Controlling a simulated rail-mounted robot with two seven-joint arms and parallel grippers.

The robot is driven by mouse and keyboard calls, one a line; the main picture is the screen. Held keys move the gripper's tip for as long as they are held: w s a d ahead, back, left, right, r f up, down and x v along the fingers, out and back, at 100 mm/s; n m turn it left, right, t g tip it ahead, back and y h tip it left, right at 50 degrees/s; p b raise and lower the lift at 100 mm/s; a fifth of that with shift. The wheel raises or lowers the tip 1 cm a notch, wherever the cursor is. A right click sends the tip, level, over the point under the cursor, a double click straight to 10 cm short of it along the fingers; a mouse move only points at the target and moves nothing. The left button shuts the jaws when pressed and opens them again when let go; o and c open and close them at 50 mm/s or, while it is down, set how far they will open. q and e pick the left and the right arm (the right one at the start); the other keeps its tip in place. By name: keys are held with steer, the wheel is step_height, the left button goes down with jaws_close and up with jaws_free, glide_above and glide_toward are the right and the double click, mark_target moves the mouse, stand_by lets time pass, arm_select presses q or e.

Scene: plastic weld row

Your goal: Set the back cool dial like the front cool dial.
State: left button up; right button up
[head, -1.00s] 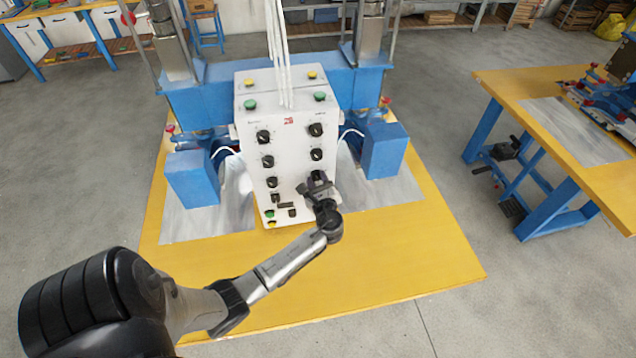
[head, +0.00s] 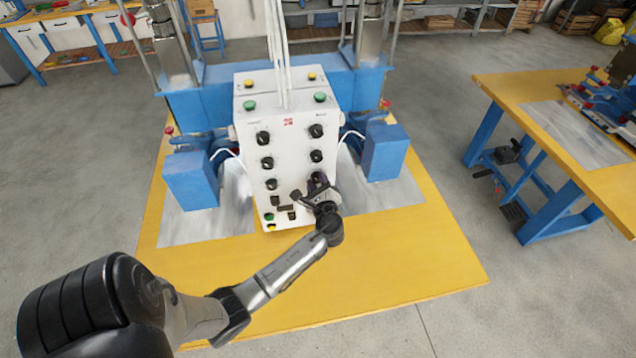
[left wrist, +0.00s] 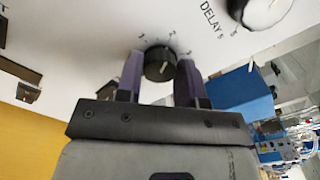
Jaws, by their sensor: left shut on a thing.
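The white control box (head: 291,150) stands on the yellow table with two columns of black dials. My left gripper (head: 317,186) is at the lower dial of the right column and hides most of it. In the left wrist view, the two purple-grey fingers (left wrist: 160,80) stand on either side of a black dial (left wrist: 159,63) and are shut on it. A short white line shows on its face, with small numerals around it. In the left column, the dial level with it (head: 271,184) is free. The words naming these dials are too small to read. My right gripper is not in view.
A dial marked DELAY s (left wrist: 262,12) is close by in the wrist view. The yellow table front (head: 400,260) is clear.

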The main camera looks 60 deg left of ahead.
arm_select(q)
steer(key=o, duration=0.9)
steer(key=shift+s+d, duration=0.15)
steer(key=shift+d, duration=0.35)
steer(key=b+v, duration=0.1)
steer(key=v, duration=1.1)
steer(key=shift+s+d, duration=0.1)
steer(key=shift+d, duration=0.25)
